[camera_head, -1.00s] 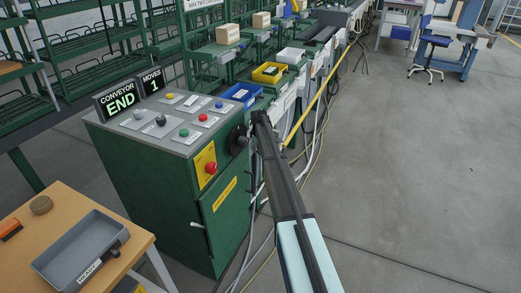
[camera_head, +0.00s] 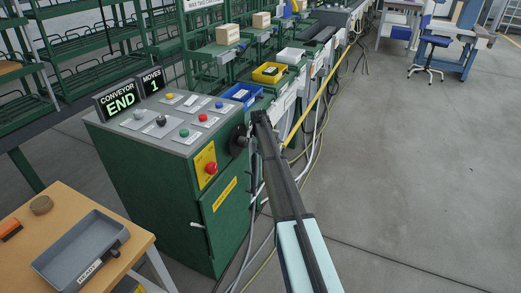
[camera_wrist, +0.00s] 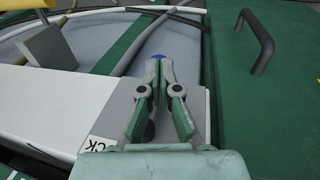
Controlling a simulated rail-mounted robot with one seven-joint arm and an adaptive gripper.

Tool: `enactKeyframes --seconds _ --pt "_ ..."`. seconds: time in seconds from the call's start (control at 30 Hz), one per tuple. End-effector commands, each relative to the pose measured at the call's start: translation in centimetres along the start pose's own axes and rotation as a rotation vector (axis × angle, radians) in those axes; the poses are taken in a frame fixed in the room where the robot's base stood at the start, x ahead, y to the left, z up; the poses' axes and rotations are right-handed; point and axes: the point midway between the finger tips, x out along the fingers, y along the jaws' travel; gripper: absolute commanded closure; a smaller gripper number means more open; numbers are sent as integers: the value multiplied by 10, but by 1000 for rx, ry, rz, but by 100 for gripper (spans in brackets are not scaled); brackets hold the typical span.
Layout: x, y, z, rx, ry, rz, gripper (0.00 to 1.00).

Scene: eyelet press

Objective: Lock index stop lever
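In the wrist view my gripper (camera_wrist: 159,68) has its two fingertips drawn together over a light grey plate. A rounded blue piece (camera_wrist: 157,57) shows just beyond the tips, mostly hidden by them; it may be the end of the index stop lever. I see no clear gap there, and cannot tell whether the tips touch it. A white label ending in "CK" (camera_wrist: 103,146) lies left of the fingers. A dark round part (camera_wrist: 150,130) is partly hidden between the fingers. In the head view my arm reaches to the right side of the green control cabinet; the fingertips are not distinguishable.
The control cabinet (camera_head: 170,185) has a red button (camera_head: 211,168), a black disc (camera_head: 239,140) and a display reading "END" (camera_head: 120,100). A green panel with a black handle (camera_wrist: 256,40) is right of the gripper. Cables hang beside the cabinet.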

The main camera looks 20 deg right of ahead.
Motion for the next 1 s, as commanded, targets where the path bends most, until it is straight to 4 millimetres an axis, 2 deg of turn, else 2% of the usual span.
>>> enactKeyframes --seconds 0.03,0.27,0.7,1.0 --pt "5 -3 -1 -1 -1 -7 100" --pt "5 -3 -1 -1 -1 -7 100" --pt "-13 2 -2 -1 0 -3 100" --pt "-14 3 -1 0 0 -2 100"
